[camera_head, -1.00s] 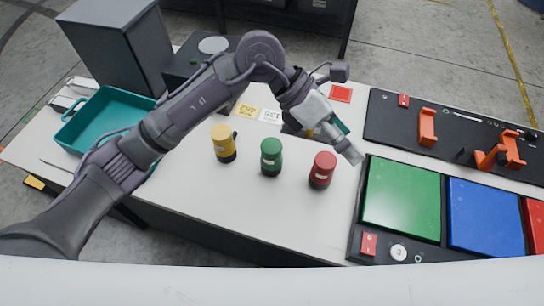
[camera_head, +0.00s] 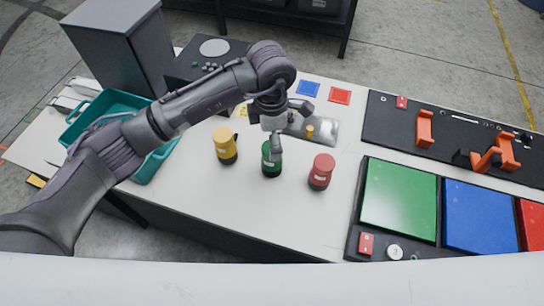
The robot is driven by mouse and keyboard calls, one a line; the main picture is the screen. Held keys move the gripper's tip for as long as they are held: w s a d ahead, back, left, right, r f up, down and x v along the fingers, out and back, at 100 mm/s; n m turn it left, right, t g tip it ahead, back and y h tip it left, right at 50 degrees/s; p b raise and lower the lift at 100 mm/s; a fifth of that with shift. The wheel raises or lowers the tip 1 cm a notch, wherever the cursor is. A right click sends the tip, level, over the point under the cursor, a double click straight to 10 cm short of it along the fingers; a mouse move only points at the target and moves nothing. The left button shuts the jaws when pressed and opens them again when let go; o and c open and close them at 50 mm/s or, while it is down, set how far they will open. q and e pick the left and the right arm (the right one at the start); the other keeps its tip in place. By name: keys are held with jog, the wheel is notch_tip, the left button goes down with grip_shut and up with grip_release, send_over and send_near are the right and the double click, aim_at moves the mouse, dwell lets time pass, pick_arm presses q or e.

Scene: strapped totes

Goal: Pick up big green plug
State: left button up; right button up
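The big green plug (camera_head: 271,169) stands upright on the white table, between a yellow plug (camera_head: 224,147) and a red plug (camera_head: 321,171). My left gripper (camera_head: 275,152) points down at the green plug from above and covers part of its top. A grey finger overlaps the plug's upper right side. I cannot tell whether the fingers touch the plug or how far they are open. My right gripper is not in view.
A teal tray (camera_head: 147,171) lies at the left. Green (camera_head: 399,198) and blue (camera_head: 480,215) panels sit at the right, with orange holders (camera_head: 425,128) on a black board behind. A small metal plate (camera_head: 322,131) lies behind the plugs. The table's front strip is clear.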

pick_arm(q)
jog(key=shift+s+f+p, duration=0.1)
jog(key=shift+f+p, duration=0.2)
jog(key=shift+f, duration=0.05)
notch_tip(320, 180, down, 4)
jog(key=shift+d+r+p, duration=0.15)
jog(key=shift+r+p, duration=0.05)
jog(key=shift+p, duration=0.65)
jog(key=shift+f, duration=0.45)
jog(key=c, duration=1.5)
